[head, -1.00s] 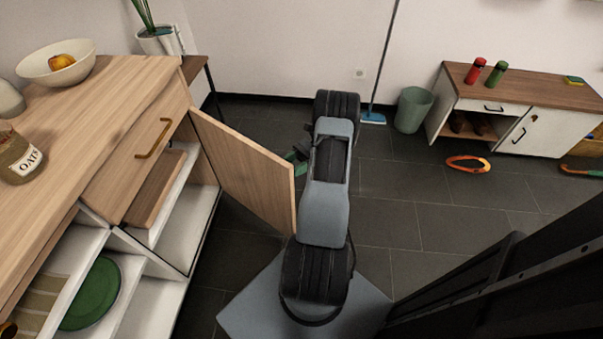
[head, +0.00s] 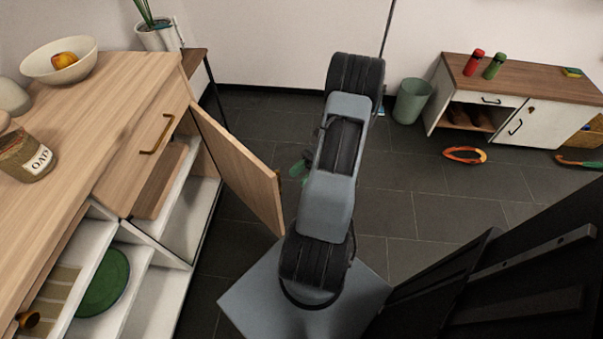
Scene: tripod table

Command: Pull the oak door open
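The oak door (head: 240,165) is a light wood panel on the left cabinet, hinged at the cabinet's far end. It stands well open, swung out to the right over the floor, and the shelves behind it show. My arm rises just right of the door and hides part of the floor behind it. A small green and dark part, seemingly my gripper (head: 300,168), shows between the door's free edge and my arm. It looks apart from the door. Its fingers are mostly hidden, so I cannot tell whether they are open or shut.
The left cabinet (head: 100,150) carries a bowl (head: 83,73) and an oats jar (head: 28,160). A green plate (head: 103,282) lies on its lower shelf. A bin (head: 411,101) and a low cabinet (head: 540,88) stand by the back wall.

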